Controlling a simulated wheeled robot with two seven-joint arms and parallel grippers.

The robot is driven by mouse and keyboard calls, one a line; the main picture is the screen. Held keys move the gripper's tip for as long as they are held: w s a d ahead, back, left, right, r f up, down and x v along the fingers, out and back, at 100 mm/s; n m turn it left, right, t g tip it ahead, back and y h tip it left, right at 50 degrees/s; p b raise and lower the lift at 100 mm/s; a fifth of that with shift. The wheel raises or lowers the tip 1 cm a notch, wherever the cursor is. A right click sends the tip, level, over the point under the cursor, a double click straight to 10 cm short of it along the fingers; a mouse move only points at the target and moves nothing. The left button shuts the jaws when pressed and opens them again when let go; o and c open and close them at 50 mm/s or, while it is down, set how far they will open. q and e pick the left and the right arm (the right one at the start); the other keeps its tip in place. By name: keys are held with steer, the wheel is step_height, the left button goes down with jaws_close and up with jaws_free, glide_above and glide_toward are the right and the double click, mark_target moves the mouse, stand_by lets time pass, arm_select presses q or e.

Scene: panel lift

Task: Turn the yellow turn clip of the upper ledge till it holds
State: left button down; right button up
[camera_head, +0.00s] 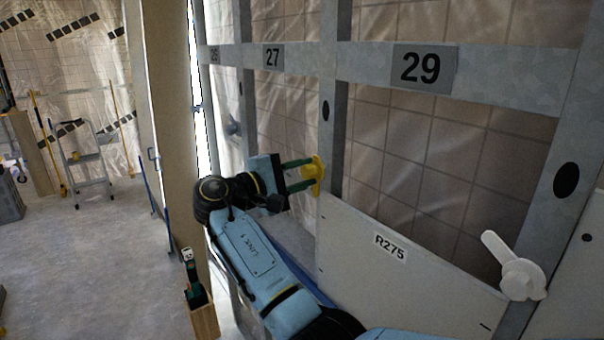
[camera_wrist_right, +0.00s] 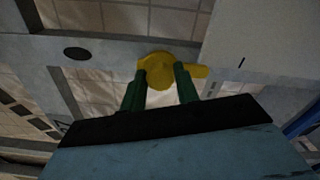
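The yellow turn clip (camera_head: 317,172) sits on the grey metal post just above the upper left corner of the white panel marked R275 (camera_head: 360,250). My right gripper (camera_head: 308,175) reaches it from the left in the head view. In the right wrist view the yellow clip (camera_wrist_right: 160,66) shows between my green fingertips (camera_wrist_right: 160,74), which look pressed on both sides of its raised middle. Its flat arm points right there, toward the panel edge (camera_wrist_right: 250,45); whether it overlaps the panel I cannot tell. My left gripper is in neither view.
A white turn clip (camera_head: 520,278) sits at the panel's right end, its handle pointing up left. A grey rail (camera_head: 370,62) marked 27 and 29 crosses above. A wooden box (camera_head: 203,318) with a tool stands below left. A stepladder (camera_head: 85,170) stands far left; floor between is clear.

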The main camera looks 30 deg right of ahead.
steer(key=o, duration=0.3)
steer(key=shift+o, duration=0.2)
steer(key=s+a+b, duration=0.1)
steer(key=a+b, duration=0.3)
steer(key=a, duration=0.9)
steer(key=shift+a, duration=0.2)
